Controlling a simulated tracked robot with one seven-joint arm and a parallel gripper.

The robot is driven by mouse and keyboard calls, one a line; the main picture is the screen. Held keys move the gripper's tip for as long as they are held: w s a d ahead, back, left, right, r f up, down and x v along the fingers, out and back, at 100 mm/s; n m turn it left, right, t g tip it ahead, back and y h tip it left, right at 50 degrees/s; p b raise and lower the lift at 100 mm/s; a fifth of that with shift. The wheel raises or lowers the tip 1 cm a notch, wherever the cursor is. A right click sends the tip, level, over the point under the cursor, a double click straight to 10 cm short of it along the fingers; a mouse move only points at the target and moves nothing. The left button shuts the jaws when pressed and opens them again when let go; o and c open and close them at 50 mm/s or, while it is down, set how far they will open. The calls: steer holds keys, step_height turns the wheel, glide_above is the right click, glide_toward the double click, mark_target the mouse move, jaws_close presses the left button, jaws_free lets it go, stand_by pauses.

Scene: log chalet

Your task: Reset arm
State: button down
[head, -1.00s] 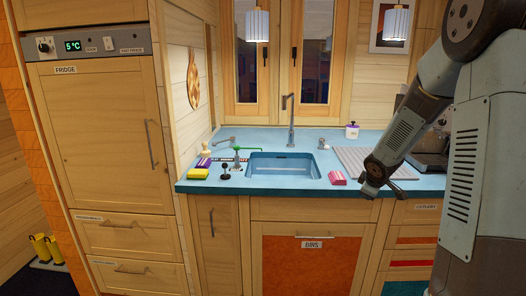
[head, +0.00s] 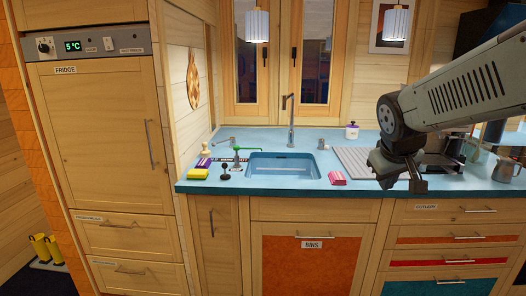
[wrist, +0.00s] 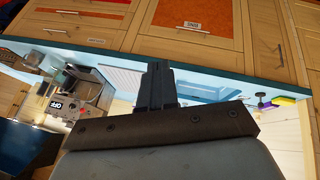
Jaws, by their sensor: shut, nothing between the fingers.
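My gripper (head: 419,184) is in front of the blue counter (head: 262,192), right of the sink, at about the height of the counter's front edge. My arm reaches in from the right side of the head view. The gripper's fingers are shut with nothing between them. In the wrist view my gripper (wrist: 157,82) shows as dark fingers, with the cabinet fronts and the counter edge beyond in a turned-over picture. No object is held.
The sink (head: 283,170) is in the counter's middle. A pink-and-white item (head: 337,178) and a yellow sponge (head: 198,174) lie near the front edge. Metal jugs (head: 506,169) stand at the right. The closed fridge (head: 95,130) is at the left. Space before the cabinets is clear.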

steer(key=s+a+r+m+y, duration=0.1)
steer(key=s+a, duration=0.3)
steer(key=s, duration=0.7)
steer(key=shift+s+a+r+m+y, duration=0.15)
steer(key=shift+s+a+m+y, duration=0.2)
steer(key=shift+m+y, duration=0.35)
